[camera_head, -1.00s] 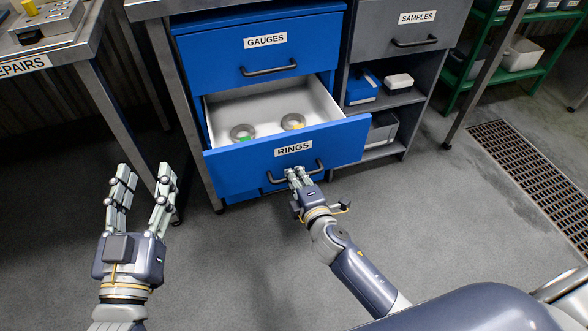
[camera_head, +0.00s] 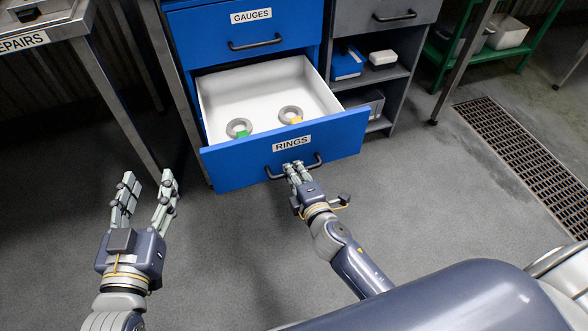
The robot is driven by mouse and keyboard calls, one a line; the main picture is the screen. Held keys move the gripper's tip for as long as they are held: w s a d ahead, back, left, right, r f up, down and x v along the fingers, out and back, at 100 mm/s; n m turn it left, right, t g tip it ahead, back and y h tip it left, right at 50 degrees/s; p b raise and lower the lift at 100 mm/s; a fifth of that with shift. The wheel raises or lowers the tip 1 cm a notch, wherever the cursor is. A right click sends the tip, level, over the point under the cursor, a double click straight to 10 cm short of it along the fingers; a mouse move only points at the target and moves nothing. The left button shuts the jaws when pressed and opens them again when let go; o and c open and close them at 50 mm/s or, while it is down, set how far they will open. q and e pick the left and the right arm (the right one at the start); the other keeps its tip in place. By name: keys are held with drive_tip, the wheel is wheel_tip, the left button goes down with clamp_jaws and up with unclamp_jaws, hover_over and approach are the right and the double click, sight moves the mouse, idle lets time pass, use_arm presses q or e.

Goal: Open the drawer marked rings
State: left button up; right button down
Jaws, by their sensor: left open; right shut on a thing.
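The blue drawer marked RINGS (camera_head: 235,168) stands pulled well out of its cabinet, with its white inside showing. Two grey rings lie in it, one with a green mark (camera_head: 238,127) and one with a yellow mark (camera_head: 290,114). My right gripper (camera_head: 293,168) is shut on the dark bar handle (camera_head: 318,161) of this drawer, below the label. My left gripper (camera_head: 145,183) is open and empty, left of the drawer and apart from it, with its fingers pointing up in the picture.
The GAUGES drawer (camera_head: 220,37) above is closed. A grey cabinet with a shut drawer (camera_head: 360,12) and open shelves stands to the right. A metal table (camera_head: 55,32) is at the upper left. The floor in front is clear, with a drain grate (camera_head: 520,155) at right.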

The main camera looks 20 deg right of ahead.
drive_tip(key=c, duration=1.7)
unclamp_jaws()
drive_tip(key=shift+o, duration=0.2)
drive_tip(key=v, duration=1.2)
